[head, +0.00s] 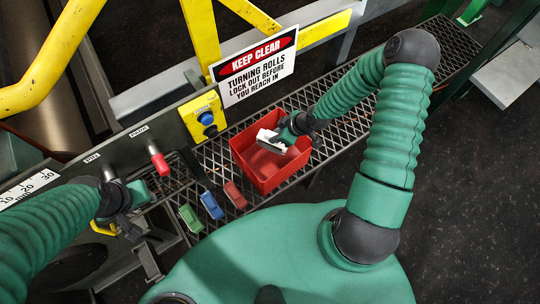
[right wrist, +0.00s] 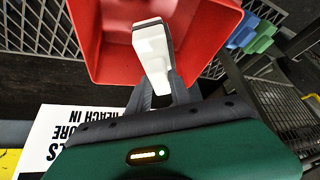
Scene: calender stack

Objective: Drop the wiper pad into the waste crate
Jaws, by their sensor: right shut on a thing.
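The wiper pad, white with a grey layer, shows in the head view (head: 266,136) and in the right wrist view (right wrist: 151,52). My right gripper (head: 284,136) is shut on it, and its fingers also show in the right wrist view (right wrist: 164,92). The pad is over the opening of the red waste crate (head: 262,178), whose wall also shows in the right wrist view (right wrist: 88,40). The crate's inside looks empty where I see it. My left gripper (head: 122,224) is at the left, near the panel; its fingertips are too small and dark to read.
The crate stands on a mesh walkway (head: 335,135). Green (head: 191,218), blue (head: 212,205) and red (head: 235,195) blocks lie left of it. A warning sign (head: 255,68), a blue button on a yellow box (head: 205,118) and a red-handled lever (head: 157,158) stand behind.

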